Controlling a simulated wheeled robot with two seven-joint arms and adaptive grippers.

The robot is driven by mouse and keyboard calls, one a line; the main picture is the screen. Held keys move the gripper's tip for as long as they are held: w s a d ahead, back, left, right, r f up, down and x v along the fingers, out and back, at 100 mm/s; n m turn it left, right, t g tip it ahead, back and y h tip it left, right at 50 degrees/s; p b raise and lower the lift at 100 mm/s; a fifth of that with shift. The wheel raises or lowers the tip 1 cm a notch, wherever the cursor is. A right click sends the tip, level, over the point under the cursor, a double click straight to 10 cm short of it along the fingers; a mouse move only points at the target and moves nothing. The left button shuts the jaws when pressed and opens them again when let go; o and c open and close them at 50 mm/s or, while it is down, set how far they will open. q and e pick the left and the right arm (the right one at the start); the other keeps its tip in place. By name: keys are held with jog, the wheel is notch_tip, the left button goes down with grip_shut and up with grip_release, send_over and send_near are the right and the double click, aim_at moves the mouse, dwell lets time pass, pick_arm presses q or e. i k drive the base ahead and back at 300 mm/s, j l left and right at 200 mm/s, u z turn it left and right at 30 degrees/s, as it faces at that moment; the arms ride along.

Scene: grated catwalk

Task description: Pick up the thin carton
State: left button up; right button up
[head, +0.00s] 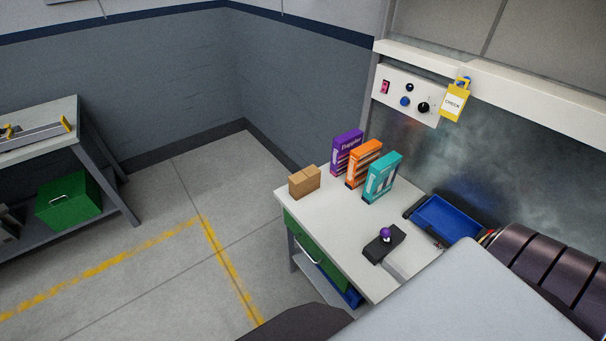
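Three thin upright cartons stand in a row toward the back of a white-topped workbench (340,240): a purple carton (346,152), an orange carton (363,164) and a teal carton (382,178). They stand close together, the teal one nearest to me. A small brown cardboard box (304,182), squatter than these, sits at the bench's left edge. I cannot tell from looks alone which one is called the thin carton. Neither of my grippers can be made out in the head view.
A black block with a purple knob (385,235) lies on the bench, right of its middle. A blue tray (447,217) is at the right. A control panel (408,95) with a yellow tag (455,101) is above. Another bench (45,128) stands left, with clear floor between.

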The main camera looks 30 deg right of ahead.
aim_at(305, 181)
jog(key=i+j+z, duration=0.15)
jog(key=i+z, duration=0.15)
jog(key=i, duration=0.2)
jog(key=i+j+z, duration=0.25)
jog(key=i, duration=0.25)
